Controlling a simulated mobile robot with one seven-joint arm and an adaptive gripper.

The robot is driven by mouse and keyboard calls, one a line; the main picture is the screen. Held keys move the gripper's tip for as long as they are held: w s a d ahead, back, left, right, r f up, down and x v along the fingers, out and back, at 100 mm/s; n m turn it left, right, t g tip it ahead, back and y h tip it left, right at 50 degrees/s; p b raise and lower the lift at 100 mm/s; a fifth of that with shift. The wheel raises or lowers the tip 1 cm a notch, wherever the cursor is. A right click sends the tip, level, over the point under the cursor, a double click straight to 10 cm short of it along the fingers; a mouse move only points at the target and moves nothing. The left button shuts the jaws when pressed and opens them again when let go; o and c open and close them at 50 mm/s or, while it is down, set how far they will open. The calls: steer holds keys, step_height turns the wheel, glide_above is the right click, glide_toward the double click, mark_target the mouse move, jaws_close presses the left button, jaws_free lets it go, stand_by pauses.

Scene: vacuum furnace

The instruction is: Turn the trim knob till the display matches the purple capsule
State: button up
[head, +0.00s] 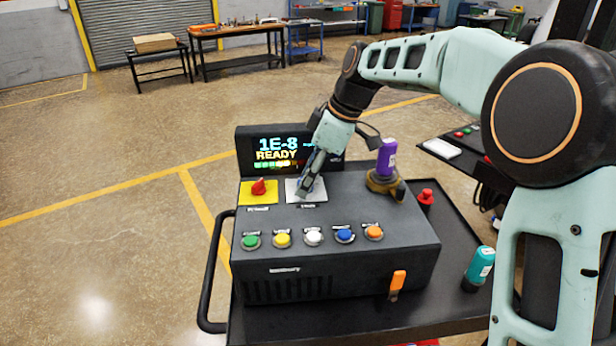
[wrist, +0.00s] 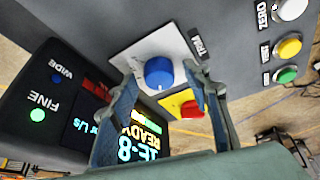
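The blue trim knob (wrist: 159,72) sits on a white plate with a TRIM label (wrist: 198,45). In the head view my gripper (head: 304,188) points down over that plate and mostly hides the knob. In the wrist view my gripper (wrist: 160,74) has its fingers apart on either side of the knob, with gaps visible; I cannot tell whether they reach its height. The display (head: 278,152) reads 1E-8 and READY above a coloured bar; my arm hides its right part. The purple capsule (head: 387,158) stands upright in a brass-coloured holder (head: 381,183) on the console's right.
A red knob (head: 258,187) on a yellow plate is left of the trim plate. Several coloured buttons (head: 313,236) line the console front. A red button (head: 426,197), a teal capsule (head: 481,265) and an orange item (head: 397,282) are nearby. A green lamp (wrist: 37,115) marked FINE is lit.

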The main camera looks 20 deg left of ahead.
steer(key=v, duration=1.2)
